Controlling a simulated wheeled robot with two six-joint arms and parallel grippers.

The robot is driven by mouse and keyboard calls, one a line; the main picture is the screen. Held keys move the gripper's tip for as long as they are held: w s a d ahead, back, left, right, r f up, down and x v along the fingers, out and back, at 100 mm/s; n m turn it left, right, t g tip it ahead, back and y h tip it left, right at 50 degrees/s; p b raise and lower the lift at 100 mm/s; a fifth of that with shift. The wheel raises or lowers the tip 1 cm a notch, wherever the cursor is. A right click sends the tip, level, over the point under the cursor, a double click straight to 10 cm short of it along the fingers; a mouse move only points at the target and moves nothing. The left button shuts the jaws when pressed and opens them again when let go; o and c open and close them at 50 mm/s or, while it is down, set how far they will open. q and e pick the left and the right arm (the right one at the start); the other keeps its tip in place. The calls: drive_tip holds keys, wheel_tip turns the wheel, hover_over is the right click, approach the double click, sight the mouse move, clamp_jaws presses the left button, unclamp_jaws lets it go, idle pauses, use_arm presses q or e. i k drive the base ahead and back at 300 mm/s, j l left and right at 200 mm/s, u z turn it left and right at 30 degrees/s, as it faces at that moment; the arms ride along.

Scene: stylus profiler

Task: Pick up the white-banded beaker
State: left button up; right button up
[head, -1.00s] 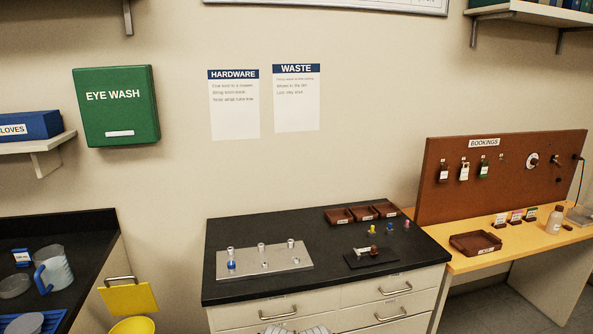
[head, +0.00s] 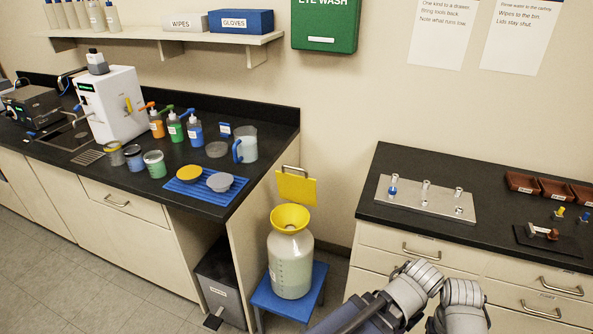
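Three small beakers stand in a row on the black counter at left in the head view: a left one (head: 114,154), a middle one with blue contents (head: 134,158) and a right one with green contents (head: 155,164). Each seems to have a band or label, but the band colours are too small to tell apart surely, so I cannot say which is white-banded. Grey parts of my two arms show at the bottom right, well away from the beakers. No gripper fingers show.
A large carboy with a yellow funnel (head: 290,218) stands on a blue stool (head: 308,308) between the benches.

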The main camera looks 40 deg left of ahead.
sight(157, 166)
drive_tip(key=u, duration=2.2)
